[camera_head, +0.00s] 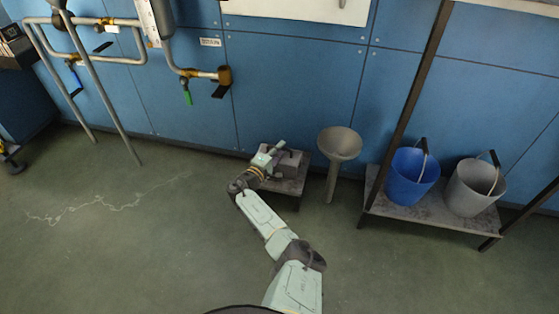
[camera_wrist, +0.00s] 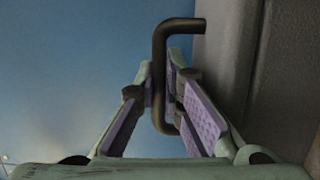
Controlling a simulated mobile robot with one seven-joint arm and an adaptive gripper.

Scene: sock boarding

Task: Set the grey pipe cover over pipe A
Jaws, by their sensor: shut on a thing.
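The grey pipe cover (camera_head: 291,162) appears as a grey blocky body on a low stand against the blue wall in the head view. In the wrist view its grey side (camera_wrist: 285,70) fills the right edge, with a dark bent handle (camera_wrist: 160,50) beside it. My gripper (camera_wrist: 161,80) has its purple-padded fingers on both sides of this handle and is shut on it. In the head view my gripper (camera_head: 270,156) is at the cover and hides part of it. Several pipes run along the wall at left; I cannot tell which is pipe A.
The low stand (camera_head: 293,187) is under the cover. A funnel-topped post (camera_head: 340,146) stands close to its right. A shelf (camera_head: 430,214) farther right holds a blue bucket (camera_head: 411,175) and a grey bucket (camera_head: 474,190). A green-handled valve (camera_head: 187,97) hangs from wall piping. The left floor is mostly clear.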

